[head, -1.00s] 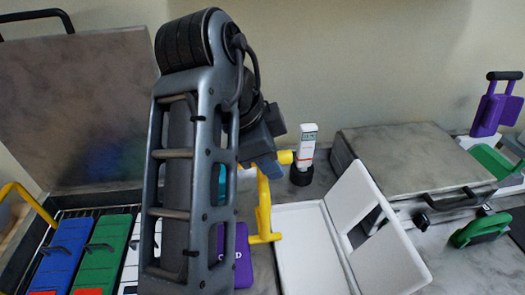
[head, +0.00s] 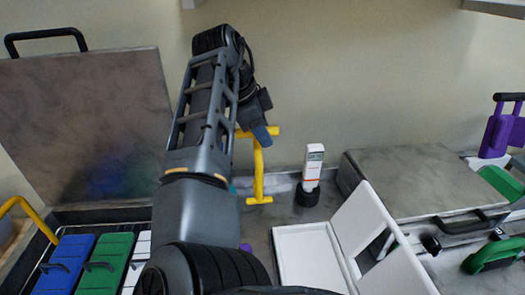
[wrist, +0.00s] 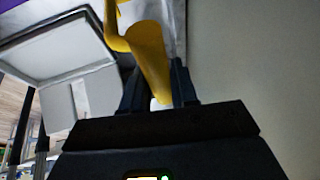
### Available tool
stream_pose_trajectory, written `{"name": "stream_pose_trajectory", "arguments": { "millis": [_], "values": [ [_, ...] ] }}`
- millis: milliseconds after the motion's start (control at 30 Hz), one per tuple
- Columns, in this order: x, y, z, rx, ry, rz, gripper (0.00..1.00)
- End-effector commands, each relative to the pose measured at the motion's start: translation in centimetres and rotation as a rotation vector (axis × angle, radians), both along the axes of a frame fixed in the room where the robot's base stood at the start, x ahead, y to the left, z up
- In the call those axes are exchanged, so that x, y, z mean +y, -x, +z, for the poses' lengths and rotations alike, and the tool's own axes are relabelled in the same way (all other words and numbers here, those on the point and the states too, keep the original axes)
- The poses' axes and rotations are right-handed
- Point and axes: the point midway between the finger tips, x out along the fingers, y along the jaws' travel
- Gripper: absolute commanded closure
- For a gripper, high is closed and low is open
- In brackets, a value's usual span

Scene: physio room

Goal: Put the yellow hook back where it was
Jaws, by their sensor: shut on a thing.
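The yellow hook (head: 258,178) is in my gripper (head: 262,137) in the head view. I cannot tell whether the foot touches the counter or the wall. In the wrist view the hook (wrist: 150,55) runs between the two dark fingers of my gripper (wrist: 158,90), which are shut on it. My arm hides part of the counter and the hook's left side.
A white meter in a black holder (head: 308,190) stands right of the hook. A white open box (head: 300,245) lies in front. A grey case (head: 415,175) is at right. An open case (head: 85,120) with blue and green boxes (head: 68,262) is at left.

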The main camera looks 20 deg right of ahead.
Motion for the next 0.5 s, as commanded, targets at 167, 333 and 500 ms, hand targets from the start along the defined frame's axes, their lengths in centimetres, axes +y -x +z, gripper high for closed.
{"name": "stream_pose_trajectory", "arguments": {
  "millis": [167, 333, 500],
  "values": [
    [0.0, 0.0, -1.5, -0.001, 0.000, 0.000, 1.00],
    [0.1, 0.0, -4.4, -0.001, -0.001, 0.001, 1.00],
    [-0.1, -0.4, -5.0, -0.002, -0.001, 0.000, 1.00]
  ]
}}
